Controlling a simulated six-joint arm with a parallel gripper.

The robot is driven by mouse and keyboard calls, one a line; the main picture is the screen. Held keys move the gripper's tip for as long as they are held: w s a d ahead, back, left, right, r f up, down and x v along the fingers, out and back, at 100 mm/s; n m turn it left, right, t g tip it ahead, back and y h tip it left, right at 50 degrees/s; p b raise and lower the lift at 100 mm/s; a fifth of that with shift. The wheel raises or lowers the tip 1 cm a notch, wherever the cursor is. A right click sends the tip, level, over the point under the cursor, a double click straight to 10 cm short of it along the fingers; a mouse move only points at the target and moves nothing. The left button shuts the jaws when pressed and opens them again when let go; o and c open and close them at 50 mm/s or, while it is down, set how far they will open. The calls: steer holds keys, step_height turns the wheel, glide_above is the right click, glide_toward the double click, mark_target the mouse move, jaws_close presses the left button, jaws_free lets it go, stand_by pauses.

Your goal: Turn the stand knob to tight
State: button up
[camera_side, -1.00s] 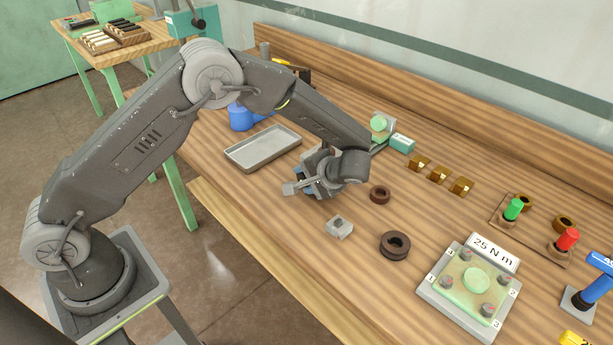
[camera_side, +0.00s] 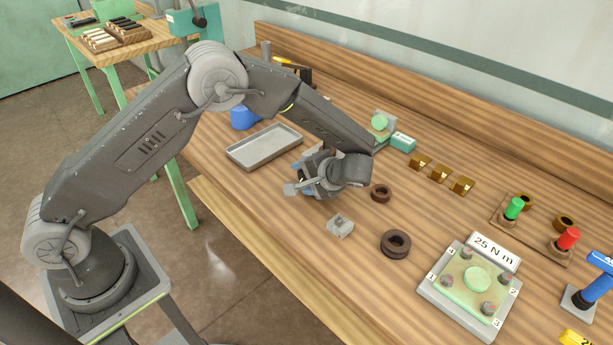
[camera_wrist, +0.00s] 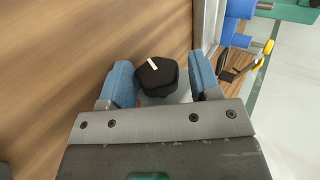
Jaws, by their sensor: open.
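The stand knob (camera_wrist: 156,76) is black and faceted with a white pointer line on its top. In the wrist view it sits between the two blue finger pads of my gripper (camera_wrist: 161,84), with a gap visible on each side. The pointer slants slightly toward the upper left. My gripper is open and around the knob, not closed on it. In the side view my gripper (camera_side: 310,180) is low over the bench beside the grey tray (camera_side: 264,147), and the wrist hides the knob. I cannot read any tight mark.
A small grey block (camera_side: 340,226) and dark rings (camera_side: 395,244) lie right of my gripper. A bolt plate (camera_side: 468,286) with a "25 N m" sign stands further right. Brass blocks (camera_side: 440,173) and a teal box (camera_side: 402,142) are behind.

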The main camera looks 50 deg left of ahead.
steer(key=shift+w+d+f+h, duration=0.15)
steer(key=shift+w+h, duration=0.05)
steer(key=shift+h, duration=0.1)
steer(key=shift+h, duration=0.7)
steer(key=h, duration=0.4)
steer(key=shift+a+r+h, duration=0.25)
steer(key=shift+a+h, duration=0.05)
steer(key=shift+a, duration=0.1)
steer(key=h, duration=0.3)
steer(key=shift+a, duration=0.2)
steer(key=h, duration=0.4)
steer(key=shift+a+h, duration=0.25)
steer(key=shift+h, duration=0.05)
steer(key=v, duration=1.3)
steer(key=shift+s+r, duration=0.15)
steer(key=shift+r, duration=0.25)
steer(key=shift+a, duration=0.1)
